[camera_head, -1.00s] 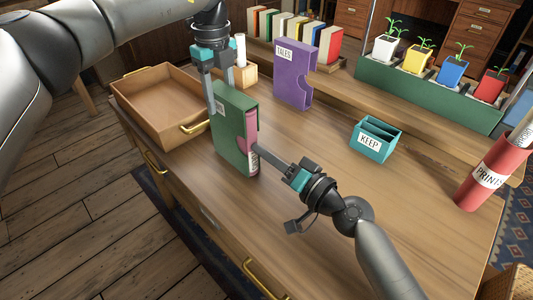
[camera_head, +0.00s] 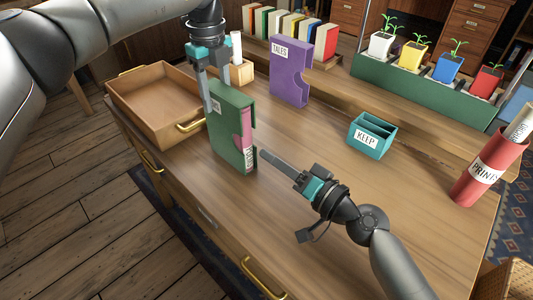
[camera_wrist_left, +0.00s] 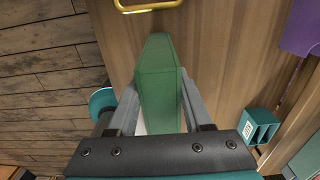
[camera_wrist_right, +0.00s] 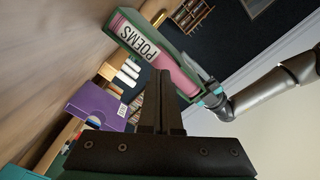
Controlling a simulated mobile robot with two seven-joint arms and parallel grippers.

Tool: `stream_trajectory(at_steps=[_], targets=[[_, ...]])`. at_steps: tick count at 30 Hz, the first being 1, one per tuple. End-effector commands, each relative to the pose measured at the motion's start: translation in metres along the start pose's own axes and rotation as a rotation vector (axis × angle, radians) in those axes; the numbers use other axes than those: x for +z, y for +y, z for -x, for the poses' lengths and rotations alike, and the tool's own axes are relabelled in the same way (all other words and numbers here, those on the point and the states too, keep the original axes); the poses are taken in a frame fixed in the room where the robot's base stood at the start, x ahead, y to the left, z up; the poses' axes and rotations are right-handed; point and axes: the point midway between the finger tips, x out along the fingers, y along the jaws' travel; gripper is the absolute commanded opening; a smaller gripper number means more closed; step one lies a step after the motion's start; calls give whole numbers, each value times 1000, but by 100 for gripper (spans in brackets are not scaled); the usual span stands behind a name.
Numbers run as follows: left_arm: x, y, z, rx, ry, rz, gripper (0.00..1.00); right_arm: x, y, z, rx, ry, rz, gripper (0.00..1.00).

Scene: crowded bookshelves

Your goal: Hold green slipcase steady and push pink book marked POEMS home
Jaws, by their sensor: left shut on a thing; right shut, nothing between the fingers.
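The green slipcase (camera_head: 225,128) stands upright on the desk; it also shows in the left wrist view (camera_wrist_left: 160,85). My left gripper (camera_head: 210,110) is shut on the slipcase from above, one finger on each side. The pink book marked POEMS (camera_head: 247,135) sits inside the slipcase, its spine at the open side; in the right wrist view the book (camera_wrist_right: 150,45) shows its label, its spine close to the case's edges. My right gripper (camera_head: 262,154) is shut and empty, its tips just right of the spine with a small gap.
An open wooden drawer tray (camera_head: 150,105) stands left of the slipcase. The purple TALES slipcase (camera_head: 290,75) stands behind, the teal KEEP box (camera_head: 371,137) to the right, and the red PRINTS tube (camera_head: 485,170) at far right. The desk between them is clear.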

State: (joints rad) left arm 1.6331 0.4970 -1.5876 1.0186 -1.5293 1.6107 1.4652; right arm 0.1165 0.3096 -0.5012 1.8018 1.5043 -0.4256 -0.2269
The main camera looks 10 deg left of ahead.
Motion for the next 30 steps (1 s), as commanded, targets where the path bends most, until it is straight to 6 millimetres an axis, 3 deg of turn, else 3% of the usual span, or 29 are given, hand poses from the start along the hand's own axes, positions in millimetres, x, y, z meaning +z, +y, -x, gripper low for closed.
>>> stream_trajectory(at_steps=[9, 15, 21, 30], targets=[[0, 0, 1, -2, -1, 0, 10, 2, 1, 62, 4, -3, -2, 0], [0, 0, 1, -2, -1, 1, 10, 1, 1, 92, 4, -2, -2, 0], [0, 0, 1, -2, -1, 1, 10, 1, 0, 106, 2, -2, -1, 0], [0, 0, 1, -2, -1, 1, 10, 0, 0, 109, 1, -2, 0, 0]])
